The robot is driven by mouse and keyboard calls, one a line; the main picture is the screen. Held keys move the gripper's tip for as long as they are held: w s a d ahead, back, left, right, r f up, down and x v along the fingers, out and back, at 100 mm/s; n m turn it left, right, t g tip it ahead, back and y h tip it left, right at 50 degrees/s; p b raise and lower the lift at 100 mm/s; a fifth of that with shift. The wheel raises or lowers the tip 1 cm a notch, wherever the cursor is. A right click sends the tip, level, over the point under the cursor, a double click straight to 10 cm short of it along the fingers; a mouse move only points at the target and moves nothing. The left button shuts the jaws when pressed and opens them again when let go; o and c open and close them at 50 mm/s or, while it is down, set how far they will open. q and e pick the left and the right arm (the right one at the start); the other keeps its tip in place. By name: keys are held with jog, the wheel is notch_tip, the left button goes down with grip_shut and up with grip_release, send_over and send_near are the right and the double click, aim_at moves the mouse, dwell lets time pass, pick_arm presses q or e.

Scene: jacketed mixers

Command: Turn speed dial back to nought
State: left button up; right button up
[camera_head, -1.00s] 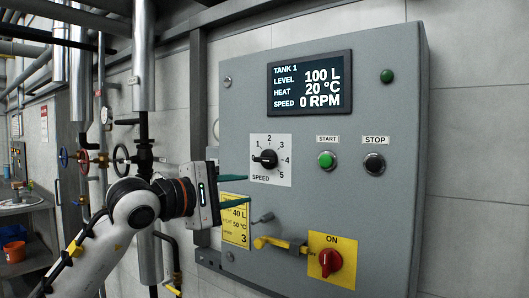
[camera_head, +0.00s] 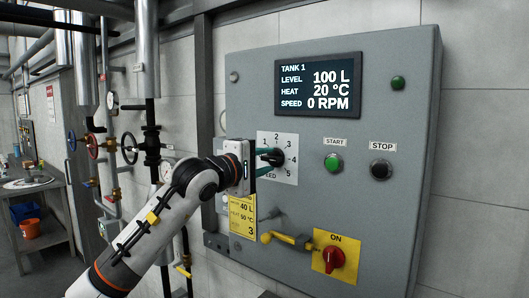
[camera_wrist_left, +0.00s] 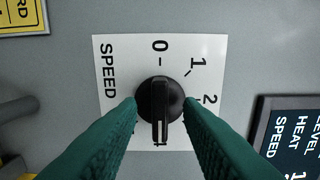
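In the left wrist view the dial (camera_wrist_left: 160,100) shows close up, with 0 at the top. My left gripper (camera_head: 268,158) is at the dial. Its green fingers (camera_wrist_left: 160,112) are open, one on each side of the bar, with gaps to it. The display (camera_head: 318,87) reads 0 RPM. My right gripper is out of view.
The grey panel (camera_head: 376,235) carries a green start button (camera_head: 334,162), a black stop button (camera_head: 381,169), a yellow lever (camera_head: 288,239) and a red switch (camera_head: 333,258). A yellow card (camera_head: 242,215) is below the dial. Pipes and valves stand left.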

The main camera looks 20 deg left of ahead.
pick_arm(q)
jog(key=shift+w, duration=0.15)
jog(key=shift+c, duration=0.4)
grip_shut()
